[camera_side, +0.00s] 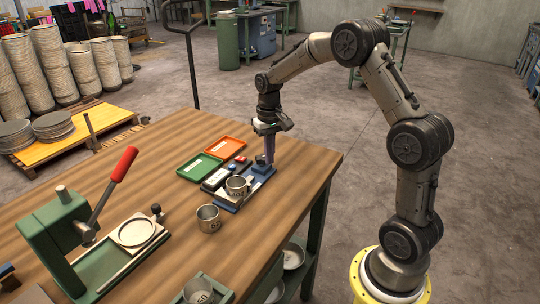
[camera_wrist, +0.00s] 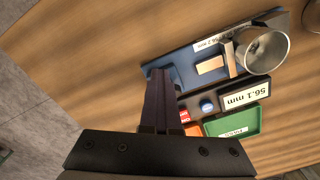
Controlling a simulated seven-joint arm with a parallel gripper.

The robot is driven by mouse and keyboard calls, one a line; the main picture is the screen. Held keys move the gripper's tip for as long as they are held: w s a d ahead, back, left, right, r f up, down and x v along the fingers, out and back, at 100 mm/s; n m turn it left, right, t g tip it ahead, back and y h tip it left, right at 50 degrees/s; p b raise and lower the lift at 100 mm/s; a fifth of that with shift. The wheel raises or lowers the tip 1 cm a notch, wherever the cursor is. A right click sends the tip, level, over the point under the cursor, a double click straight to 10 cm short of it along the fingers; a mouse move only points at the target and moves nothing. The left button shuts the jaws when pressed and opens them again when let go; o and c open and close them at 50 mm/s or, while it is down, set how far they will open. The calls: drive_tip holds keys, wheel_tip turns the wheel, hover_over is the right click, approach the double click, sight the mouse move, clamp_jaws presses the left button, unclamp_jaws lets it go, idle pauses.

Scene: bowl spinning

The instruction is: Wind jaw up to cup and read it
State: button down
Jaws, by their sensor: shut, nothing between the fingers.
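A metal cup (camera_side: 237,187) stands on the blue measuring fixture (camera_side: 262,178); it also shows in the wrist view (camera_wrist: 264,48). In the wrist view a tan jaw block (camera_wrist: 211,65) lies close beside the cup, near a pale upright plate; I cannot tell whether the jaw touches the cup. The readout (camera_wrist: 245,94) appears upside down and shows 56.1 mm. A red button (camera_wrist: 185,116) and a blue button (camera_wrist: 207,107) sit beside it. My gripper (camera_side: 269,160) is shut and empty, pointing down at the fixture's end away from the cup. Its fingertips (camera_wrist: 160,72) hide part of that end.
A green tray (camera_side: 199,166) and an orange tray (camera_side: 226,147) lie behind the fixture. A second cup (camera_side: 208,218) stands on the table in front. A green press with a red handle (camera_side: 124,164) stands at left. Another cup (camera_side: 198,291) is at the near edge.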

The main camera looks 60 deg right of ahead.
drive_tip(key=shift+w+a, duration=0.25)
drive_tip(key=shift+w+a+r, duration=0.1)
drive_tip(key=shift+w+a, duration=0.05)
drive_tip(key=shift+a, duration=0.15)
drive_tip(key=shift+w+a, duration=0.1)
drive_tip(key=shift+w+a+r, duration=0.1)
drive_tip(key=shift+w+a, duration=0.3)
idle(0.5)
drive_tip(key=shift+a, duration=0.1)
drive_tip(key=shift+s+a, duration=0.2)
drive_tip(key=shift+s, duration=0.05)
wheel_tip(320, 180, up, 6)
drive_tip(key=shift+s+f, duration=0.15)
idle(0.4)
